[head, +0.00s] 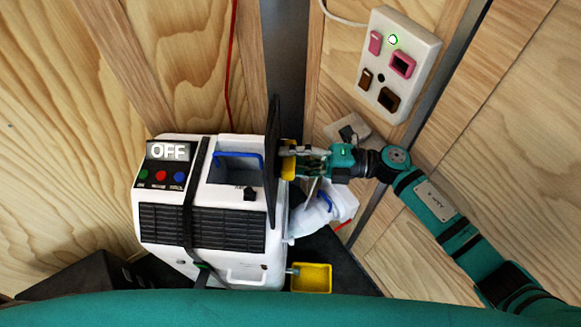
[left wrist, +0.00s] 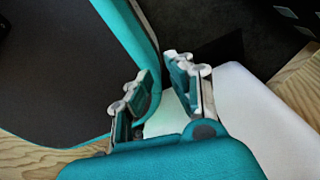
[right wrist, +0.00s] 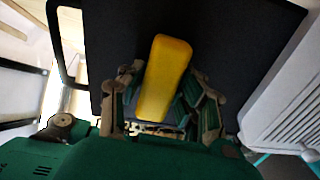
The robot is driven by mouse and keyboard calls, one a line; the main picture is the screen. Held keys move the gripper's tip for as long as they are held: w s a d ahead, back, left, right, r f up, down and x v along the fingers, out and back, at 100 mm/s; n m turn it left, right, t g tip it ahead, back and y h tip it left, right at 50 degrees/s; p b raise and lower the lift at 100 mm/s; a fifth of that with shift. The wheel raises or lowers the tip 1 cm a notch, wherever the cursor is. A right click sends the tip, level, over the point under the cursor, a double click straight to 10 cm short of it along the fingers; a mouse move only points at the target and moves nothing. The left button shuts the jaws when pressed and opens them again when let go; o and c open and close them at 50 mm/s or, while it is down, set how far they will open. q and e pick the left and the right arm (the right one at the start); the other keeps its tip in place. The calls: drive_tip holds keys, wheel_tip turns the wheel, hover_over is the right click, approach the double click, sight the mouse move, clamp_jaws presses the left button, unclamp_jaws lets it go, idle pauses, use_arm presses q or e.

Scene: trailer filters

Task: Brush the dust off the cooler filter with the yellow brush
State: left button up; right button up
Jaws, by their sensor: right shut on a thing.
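The cooler (head: 165,215) is a white box with black vent slats and a display reading OFF. A thin dark panel, apparently the cooler filter (head: 273,200), stands nearly edge-on at the cooler's right side; its dark face fills the back of the right wrist view (right wrist: 115,50). My right gripper (head: 300,160) is shut on the yellow brush (right wrist: 165,78), in front of that face. I cannot tell whether the bristles touch it, and dust cannot be made out. My left gripper (left wrist: 158,80) is open and empty in the left wrist view, and hidden in the head view.
A white wall box (head: 400,62) with pink and brown switches or sockets is at the upper right. A yellow tray-like piece (head: 311,277) sits low beside the cooler. A white bundle (head: 322,208) lies below my right gripper. Wooden walls close in behind.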

sight(293, 144)
drive_tip(key=shift+w+f+b, duration=0.1)
drive_tip(key=shift+w+b, duration=0.95)
drive_tip(key=shift+w, duration=0.9)
drive_tip(key=shift+d, duration=0.1)
